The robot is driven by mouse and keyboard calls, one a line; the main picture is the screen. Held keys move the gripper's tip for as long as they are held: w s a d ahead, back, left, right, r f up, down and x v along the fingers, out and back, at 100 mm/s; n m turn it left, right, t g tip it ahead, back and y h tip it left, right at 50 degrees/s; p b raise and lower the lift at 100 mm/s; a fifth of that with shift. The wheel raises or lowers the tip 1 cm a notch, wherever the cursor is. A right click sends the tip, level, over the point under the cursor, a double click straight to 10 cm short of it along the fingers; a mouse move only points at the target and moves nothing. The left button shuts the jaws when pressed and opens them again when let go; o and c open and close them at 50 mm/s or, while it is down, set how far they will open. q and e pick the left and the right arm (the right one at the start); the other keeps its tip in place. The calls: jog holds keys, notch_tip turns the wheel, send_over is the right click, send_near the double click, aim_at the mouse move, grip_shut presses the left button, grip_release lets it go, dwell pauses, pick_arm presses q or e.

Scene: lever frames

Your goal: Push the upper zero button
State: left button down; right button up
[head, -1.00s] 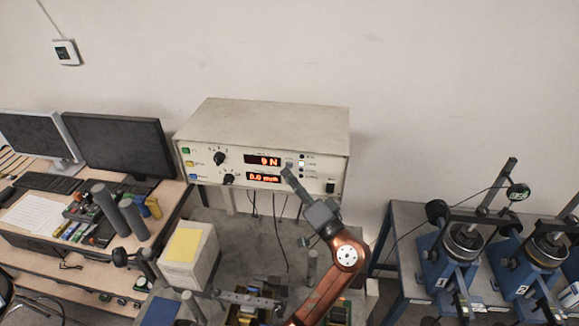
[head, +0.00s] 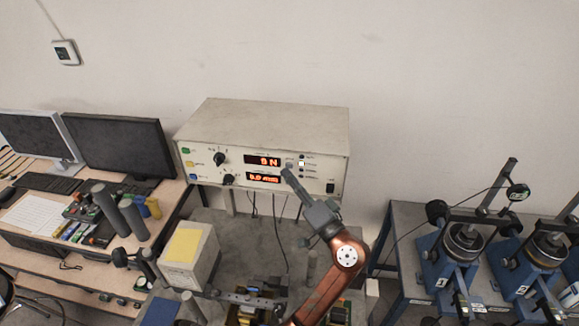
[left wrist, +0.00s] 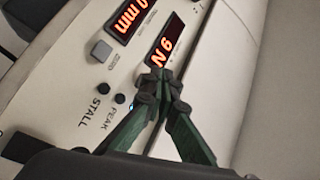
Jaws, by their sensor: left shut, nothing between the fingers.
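The beige control box (head: 265,115) stands at the back of the bench. Its upper red display (head: 262,160) ends in N; its lower display (head: 263,178) is in mm. My left gripper (head: 287,172) is shut and empty, its tips at the panel just right of the displays. In the left wrist view, the closed fingertips (left wrist: 157,75) are beside the end of the N display (left wrist: 168,42) and cover the spot of the upper zero button. The lower grey button (left wrist: 101,50), beside the mm display (left wrist: 127,18), is clear of them. I cannot tell whether the tips touch the panel. My right gripper is not in view.
Knobs (head: 220,159) and coloured buttons sit on the panel's left half. Small indicator lights (head: 302,164) are right of the tips. A white box with yellow top (head: 185,243) stands front left. Monitors (head: 120,150) are at left, blue machines (head: 455,260) at right.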

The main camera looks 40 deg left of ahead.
pick_arm(q)
jog(key=shift+w+a, duration=0.1)
jog(key=shift+w, duration=0.05)
jog(key=shift+w+a, duration=0.15)
jog(key=shift+w, duration=0.1)
dwell(0.5)
jog(key=shift+w+a+b, duration=0.15)
jog(key=shift+w+b, duration=0.15)
jog(key=shift+b, duration=0.1)
jog(key=shift+s, duration=0.1)
dwell(0.5)
jog(key=shift+s+d, duration=0.4)
jog(key=shift+s, duration=0.2)
